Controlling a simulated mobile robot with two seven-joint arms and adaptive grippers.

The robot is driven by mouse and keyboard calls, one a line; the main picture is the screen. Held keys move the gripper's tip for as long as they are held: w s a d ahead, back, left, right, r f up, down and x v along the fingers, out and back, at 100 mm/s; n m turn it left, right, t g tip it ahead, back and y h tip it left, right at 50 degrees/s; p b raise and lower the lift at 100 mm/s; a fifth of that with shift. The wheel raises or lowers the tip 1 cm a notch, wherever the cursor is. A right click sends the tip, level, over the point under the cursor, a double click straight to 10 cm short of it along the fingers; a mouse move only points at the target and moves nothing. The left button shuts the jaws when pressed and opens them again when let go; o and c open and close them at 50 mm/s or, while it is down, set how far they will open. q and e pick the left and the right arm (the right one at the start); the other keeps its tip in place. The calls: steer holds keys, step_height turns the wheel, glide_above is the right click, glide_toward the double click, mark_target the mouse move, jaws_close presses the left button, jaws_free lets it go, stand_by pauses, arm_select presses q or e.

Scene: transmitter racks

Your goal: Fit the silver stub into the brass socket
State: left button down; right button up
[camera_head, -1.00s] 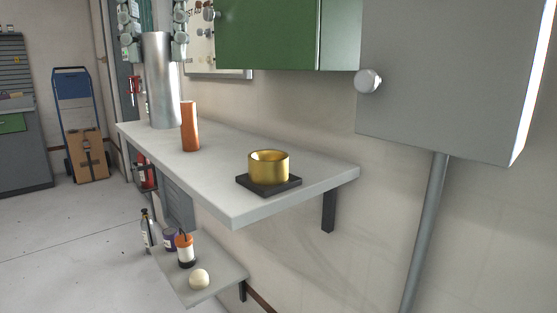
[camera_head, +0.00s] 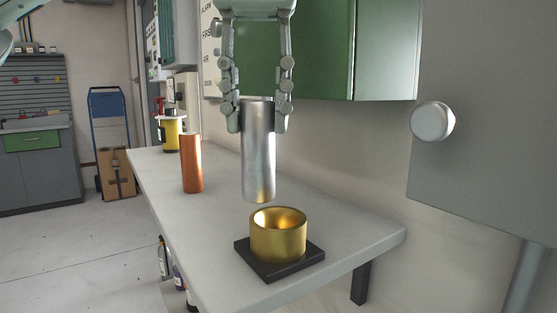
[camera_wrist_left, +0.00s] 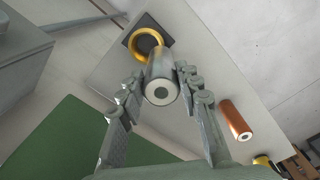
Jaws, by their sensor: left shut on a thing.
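The silver stub (camera_head: 258,155) is an upright shiny cylinder, held near its top between the fingers of my left gripper (camera_head: 257,118). Its lower end hangs just above the brass socket and looks slightly behind its opening in the head view. The brass socket (camera_head: 278,240) is a short open ring on a square black base (camera_head: 280,269) near the front end of the shelf. In the left wrist view the stub (camera_wrist_left: 161,90) shows end-on between the fingers (camera_wrist_left: 160,85) and overlaps the near edge of the socket ring (camera_wrist_left: 146,34). My right gripper is not in view.
A copper cylinder (camera_head: 191,163) stands on the grey shelf (camera_head: 221,215) to the left. Farther back is a yellow container (camera_head: 170,135). A green cabinet (camera_head: 385,50) and a grey box with a round knob (camera_head: 433,122) are on the wall to the right.

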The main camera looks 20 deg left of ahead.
arm_select(q)
step_height(320, 180, down, 6)
steer(key=d, duration=0.2)
steer(key=shift+s+d+r, duration=0.2)
steer(key=shift+s+d, duration=0.15)
steer(key=shift+f, duration=0.1)
steer(key=c, duration=1.1)
jaws_free()
steer(key=shift+o, duration=0.2)
step_height(320, 180, up, 12)
